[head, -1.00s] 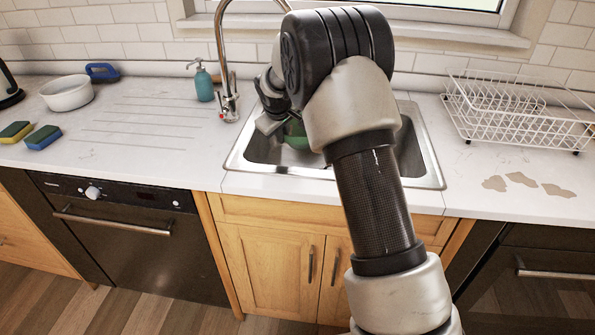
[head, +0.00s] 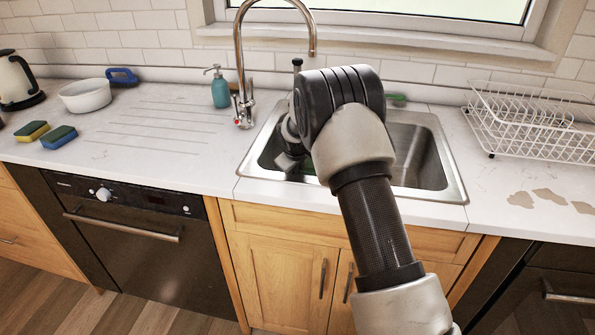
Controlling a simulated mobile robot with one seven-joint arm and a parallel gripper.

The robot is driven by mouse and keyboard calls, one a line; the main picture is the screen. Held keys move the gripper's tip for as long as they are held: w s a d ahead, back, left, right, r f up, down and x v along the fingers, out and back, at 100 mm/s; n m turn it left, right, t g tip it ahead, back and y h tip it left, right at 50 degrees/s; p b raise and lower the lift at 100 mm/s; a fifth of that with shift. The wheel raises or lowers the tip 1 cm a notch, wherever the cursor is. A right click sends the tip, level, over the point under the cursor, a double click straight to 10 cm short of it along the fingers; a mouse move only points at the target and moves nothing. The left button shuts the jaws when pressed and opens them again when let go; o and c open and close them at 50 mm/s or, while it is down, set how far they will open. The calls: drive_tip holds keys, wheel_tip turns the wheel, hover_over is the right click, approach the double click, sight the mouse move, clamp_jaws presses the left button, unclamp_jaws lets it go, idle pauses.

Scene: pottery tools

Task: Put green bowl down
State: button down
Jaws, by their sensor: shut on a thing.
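My gripper (head: 290,163) reaches down into the left part of the steel sink (head: 452,180), and my arm covers much of it. It is shut on the green bowl (head: 310,180). Only a thin green sliver of the bowl shows beside my arm, low in the sink. The rest of the bowl is hidden, so I cannot tell whether it touches the sink floor.
The tap (head: 241,80) stands behind the sink's left side, beside a teal soap bottle (head: 220,90). A small green item (head: 397,98) lies behind the sink. A white dish rack (head: 530,120) stands right. Sponges (head: 58,137) and a white pot (head: 85,96) are left.

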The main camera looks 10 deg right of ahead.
drive_tip(key=shift+r, duration=0.1)
drive_tip(key=shift+f, duration=0.2)
drive_tip(key=c, duration=1.9)
unclamp_jaws()
drive_tip(key=shift+r, duration=0.15)
